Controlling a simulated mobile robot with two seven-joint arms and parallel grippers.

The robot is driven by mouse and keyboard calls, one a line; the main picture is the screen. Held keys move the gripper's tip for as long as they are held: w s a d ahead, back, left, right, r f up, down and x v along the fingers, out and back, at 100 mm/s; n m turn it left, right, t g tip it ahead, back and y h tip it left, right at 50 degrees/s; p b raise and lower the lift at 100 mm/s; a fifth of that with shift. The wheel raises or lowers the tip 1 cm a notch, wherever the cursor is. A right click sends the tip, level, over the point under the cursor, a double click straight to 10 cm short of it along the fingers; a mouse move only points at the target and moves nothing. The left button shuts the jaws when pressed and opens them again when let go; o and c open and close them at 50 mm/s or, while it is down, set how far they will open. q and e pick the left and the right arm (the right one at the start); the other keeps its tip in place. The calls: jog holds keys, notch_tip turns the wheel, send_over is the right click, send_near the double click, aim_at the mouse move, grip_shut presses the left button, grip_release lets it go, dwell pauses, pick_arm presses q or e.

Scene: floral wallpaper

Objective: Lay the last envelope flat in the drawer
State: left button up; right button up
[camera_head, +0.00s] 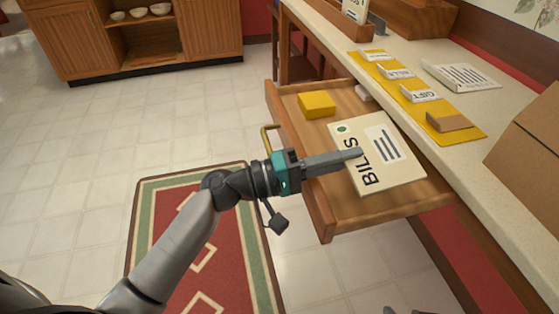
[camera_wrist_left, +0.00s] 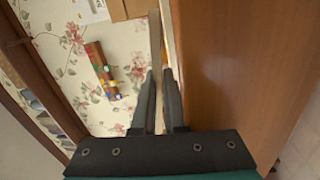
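The cream envelope marked BILLS (camera_head: 405,170) is in the open wooden drawer (camera_head: 345,222), roughly level, face up. My left gripper (camera_head: 350,156) reaches in over the drawer's front side, one finger lying across the envelope's left edge. In the left wrist view, a thin edge-on strip, seemingly the envelope (camera_wrist_left: 155,40), runs between the close-set fingers (camera_wrist_left: 159,85). They look closed on it. Whether the envelope touches the drawer floor or something beneath it is hidden. Small dark grey parts at the head view's bottom edge may be my right gripper (camera_head: 402,311).
A yellow block (camera_head: 317,104) and a small pale object (camera_head: 363,93) are in the drawer's far part. On the counter above lie a yellow mat (camera_head: 468,132) with labelled holders, a printed sheet (camera_head: 462,76) and a cardboard box (camera_head: 530,150). A red rug (camera_head: 205,235) covers the floor.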

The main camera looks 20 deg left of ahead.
pick_arm(q)
jog(key=r+p+v, duration=0.1)
jog(key=v, duration=1.1)
jog(key=shift+s+a+r+t, duration=0.2)
jog(key=shift+a+r+t, duration=0.1)
jog(key=shift+a+r, duration=0.15)
pick_arm(e)
jog(key=shift+s+d+g+h, duration=0.4)
jog(key=shift+s+d+g, duration=0.55)
jog(key=shift+s, duration=0.25)
pick_arm(q)
jog(key=shift+d, duration=0.1)
pick_arm(e)
jog(key=shift+a, duration=0.15)
